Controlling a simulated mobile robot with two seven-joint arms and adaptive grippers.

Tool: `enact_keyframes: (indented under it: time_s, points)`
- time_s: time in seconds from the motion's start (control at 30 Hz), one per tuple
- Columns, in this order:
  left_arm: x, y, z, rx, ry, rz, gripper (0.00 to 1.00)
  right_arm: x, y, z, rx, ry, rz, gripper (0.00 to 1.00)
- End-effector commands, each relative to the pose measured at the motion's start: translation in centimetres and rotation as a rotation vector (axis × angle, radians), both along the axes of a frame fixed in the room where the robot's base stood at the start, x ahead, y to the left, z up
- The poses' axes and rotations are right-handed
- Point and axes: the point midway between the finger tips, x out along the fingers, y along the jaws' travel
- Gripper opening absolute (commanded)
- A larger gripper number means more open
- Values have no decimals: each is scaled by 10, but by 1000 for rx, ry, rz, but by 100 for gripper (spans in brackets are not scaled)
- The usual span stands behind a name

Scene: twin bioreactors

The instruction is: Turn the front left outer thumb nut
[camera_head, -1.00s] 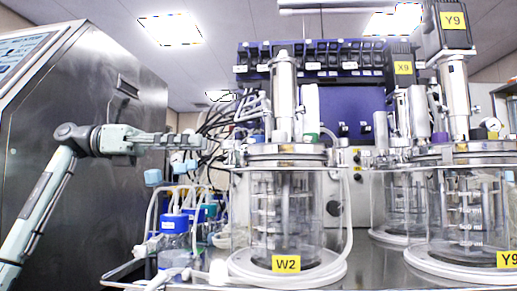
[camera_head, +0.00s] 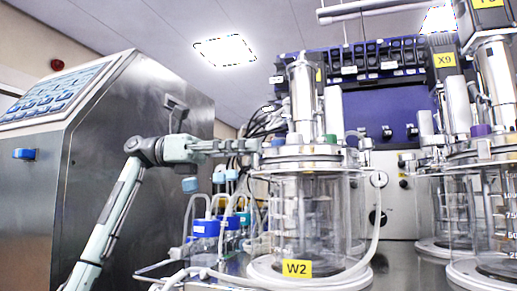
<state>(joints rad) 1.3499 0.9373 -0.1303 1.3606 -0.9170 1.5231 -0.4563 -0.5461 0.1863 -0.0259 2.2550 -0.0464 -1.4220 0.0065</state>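The W2 bioreactor (camera_head: 312,220) is a clear glass vessel with a metal head plate (camera_head: 300,155) and a tall metal motor column (camera_head: 303,100). My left gripper (camera_head: 250,145) reaches in level from the left. Its tips are at the left edge of the W2 head plate, and I cannot tell whether they touch it. The fingers are seen edge-on, so whether they are open or shut is unclear. The outer thumb nut is too small to make out at the rim, near the fingertips. My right gripper is not in view.
Blue-capped bottles (camera_head: 205,235) and loose tubing stand below my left gripper. A large steel cabinet with a keypad (camera_head: 55,92) fills the left. Another bioreactor (camera_head: 490,215) stands close on the right. A blue control unit (camera_head: 385,110) is behind.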

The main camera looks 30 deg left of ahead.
Motion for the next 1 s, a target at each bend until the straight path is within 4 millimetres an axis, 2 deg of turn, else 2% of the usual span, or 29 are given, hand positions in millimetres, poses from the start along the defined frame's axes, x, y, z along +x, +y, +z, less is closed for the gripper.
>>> enact_keyframes:
  time_s: [0.1,0.2,0.47,0.7,0.93,1.0]
  points:
    - [5,-13,0,1,0,-1,26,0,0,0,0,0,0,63]
    - [7,-19,0,1,1,0,26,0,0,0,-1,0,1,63]
    - [7,-20,0,0,1,1,26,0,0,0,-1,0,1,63]
    - [7,-20,0,0,0,1,0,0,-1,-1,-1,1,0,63]
    - [7,-20,1,1,1,-9,0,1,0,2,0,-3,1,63]
    - [8,-20,3,0,4,-30,0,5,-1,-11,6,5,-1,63]
